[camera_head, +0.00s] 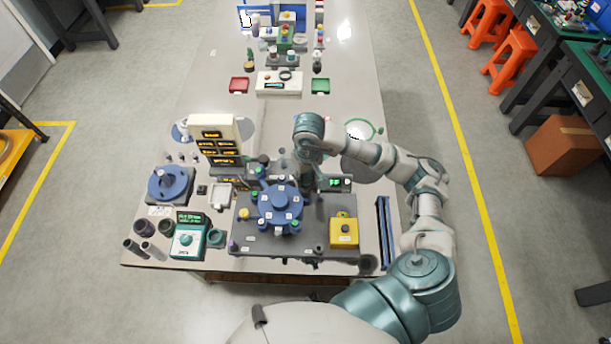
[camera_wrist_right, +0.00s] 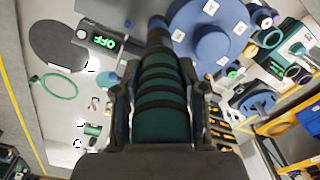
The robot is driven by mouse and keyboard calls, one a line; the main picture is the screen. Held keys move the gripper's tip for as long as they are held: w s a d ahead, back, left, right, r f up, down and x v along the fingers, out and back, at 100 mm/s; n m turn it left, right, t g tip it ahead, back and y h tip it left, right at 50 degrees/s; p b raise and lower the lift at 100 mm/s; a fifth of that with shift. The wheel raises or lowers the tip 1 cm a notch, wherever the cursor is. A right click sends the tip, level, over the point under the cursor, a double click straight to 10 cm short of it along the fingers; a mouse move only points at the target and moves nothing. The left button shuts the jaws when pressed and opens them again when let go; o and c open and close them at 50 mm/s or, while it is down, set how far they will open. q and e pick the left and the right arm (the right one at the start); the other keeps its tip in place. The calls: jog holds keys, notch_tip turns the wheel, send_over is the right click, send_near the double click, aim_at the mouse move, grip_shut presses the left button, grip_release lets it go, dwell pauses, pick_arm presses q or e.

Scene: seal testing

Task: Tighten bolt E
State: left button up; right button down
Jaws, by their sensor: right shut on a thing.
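The blue round flange (camera_head: 279,206) with small white labels stands on the dark base plate (camera_head: 300,240); its label letters are too small to read, so I cannot tell which bolt is E. My right gripper (camera_head: 308,172) is at the flange's far right side. In the right wrist view, my right gripper (camera_wrist_right: 157,80) is shut on a tool with a green and black banded handle (camera_wrist_right: 163,105). The tool's narrow blue-grey end (camera_wrist_right: 157,28) points toward the flange (camera_wrist_right: 208,35), which shows beside it. Whether it touches a bolt is hidden. My left gripper is not in view.
A green-lit display (camera_head: 336,183) stands just right of the flange. A yellow box (camera_head: 344,231) sits on the plate's right. A tall indicator panel (camera_head: 215,140) and a teal meter (camera_head: 188,238) stand left. Red (camera_head: 239,86) and green (camera_head: 320,86) trays lie farther back.

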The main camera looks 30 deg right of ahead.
jog(key=shift+a+r, duration=0.1)
jog(key=shift+a, duration=0.25)
jog(key=shift+d+b, duration=0.15)
jog(key=shift+b, duration=0.25)
jog(key=shift+d, duration=0.25)
jog(key=shift+a, duration=0.25)
jog(key=shift+d+f+b, duration=0.15)
jog(key=shift+f+b, duration=0.2)
jog(key=shift+b, duration=0.05)
jog(key=shift+f+b, duration=0.65)
jog(key=shift+b, duration=0.05)
dwell(0.7)
jog(key=shift+f+b, duration=0.1)
jog(key=shift+b, duration=0.25)
dwell(0.5)
